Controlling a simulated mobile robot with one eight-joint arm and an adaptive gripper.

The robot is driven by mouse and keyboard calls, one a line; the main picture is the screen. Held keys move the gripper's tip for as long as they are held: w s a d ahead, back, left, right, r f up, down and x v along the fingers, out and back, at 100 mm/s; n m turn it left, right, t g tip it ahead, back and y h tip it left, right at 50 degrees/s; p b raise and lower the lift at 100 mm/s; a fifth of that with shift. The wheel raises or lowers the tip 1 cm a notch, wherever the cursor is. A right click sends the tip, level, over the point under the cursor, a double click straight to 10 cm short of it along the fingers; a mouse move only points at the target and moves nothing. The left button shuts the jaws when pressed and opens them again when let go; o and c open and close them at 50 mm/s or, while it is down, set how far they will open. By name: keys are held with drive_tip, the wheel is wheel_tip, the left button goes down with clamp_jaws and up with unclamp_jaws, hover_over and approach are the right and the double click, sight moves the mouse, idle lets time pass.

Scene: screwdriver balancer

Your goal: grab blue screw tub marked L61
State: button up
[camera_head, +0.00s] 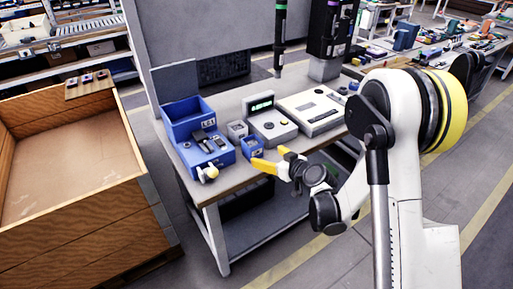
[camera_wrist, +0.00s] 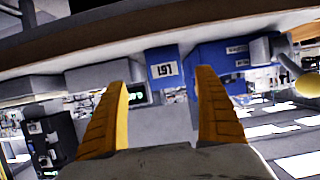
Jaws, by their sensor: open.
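The small blue screw tub (camera_head: 252,147) stands near the front edge of the workbench. In the wrist view the tub (camera_wrist: 157,72) appears upside down with its white L61 label facing me, framed between my fingers. My gripper (camera_head: 269,159) has yellow fingers and is in front of the tub, just off the bench edge. In the wrist view my gripper (camera_wrist: 163,80) is open, with nothing held between its fingers. I cannot tell the exact gap to the tub.
A larger blue bin (camera_head: 188,120) and a blue holder with dark tools (camera_head: 207,149) stand left of the tub. A grey tub (camera_head: 237,130) is behind it. A device with a green display (camera_head: 270,120) is close on the right. A wooden crate (camera_head: 75,150) stands left.

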sight(257, 152)
drive_tip(key=b+x, duration=0.1)
drive_tip(key=x, duration=0.3)
drive_tip(key=shift+a+f, duration=0.15)
drive_tip(key=b+x, duration=0.1)
drive_tip(key=x, duration=0.1)
drive_tip(key=b+x, duration=0.1)
drive_tip(key=x, duration=0.1)
drive_tip(key=shift+w+a, duration=0.15)
drive_tip(key=shift+a, duration=0.3)
drive_tip(key=shift+w+a+b, duration=0.2)
drive_tip(key=shift+w+b, duration=0.15)
drive_tip(key=shift+w, duration=0.05)
drive_tip(key=c, duration=1.4)
